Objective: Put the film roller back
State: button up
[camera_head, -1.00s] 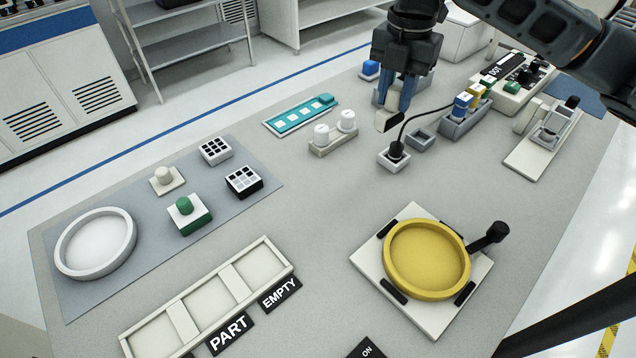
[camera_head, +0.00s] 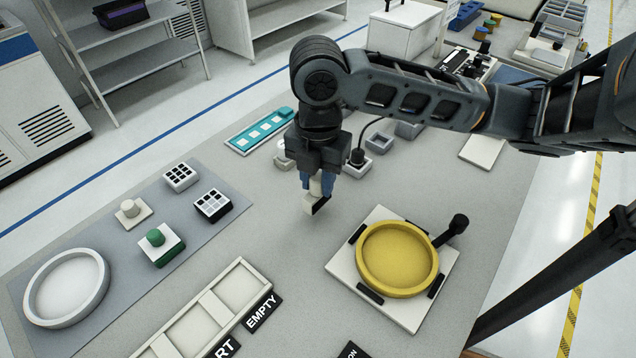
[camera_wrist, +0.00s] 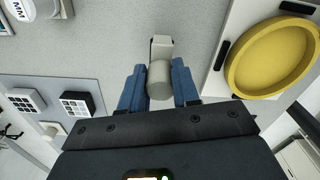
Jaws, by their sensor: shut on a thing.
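My gripper (camera_head: 317,186) has blue fingers shut on the film roller (camera_head: 313,204), a cream piece with a dark edge. It holds the roller above the bare grey table, left of the yellow ring. In the wrist view, the roller (camera_wrist: 161,48) shows as a grey-white cylinder with a narrower block beyond it, and my gripper (camera_wrist: 160,86) has one finger on each side. My gripper and arm hide part of the objects behind them in the head view.
The yellow ring (camera_head: 361,258) sits on a white plate with a black-knobbed lever. The long tray (camera_head: 246,268) with an EMPTY label lies in front. A grey mat (camera_head: 119,265) holds a white ring and small blocks. A teal strip (camera_head: 240,144) lies behind. Bare table surrounds the gripper.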

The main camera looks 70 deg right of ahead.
jog(key=shift+f, duration=1.1)
jog(key=shift+f, duration=0.1)
jog(key=shift+f, duration=0.15)
jog(key=o, duration=1)
notch_tip(320, 180, up, 13)
jog(key=shift+f, duration=0.2)
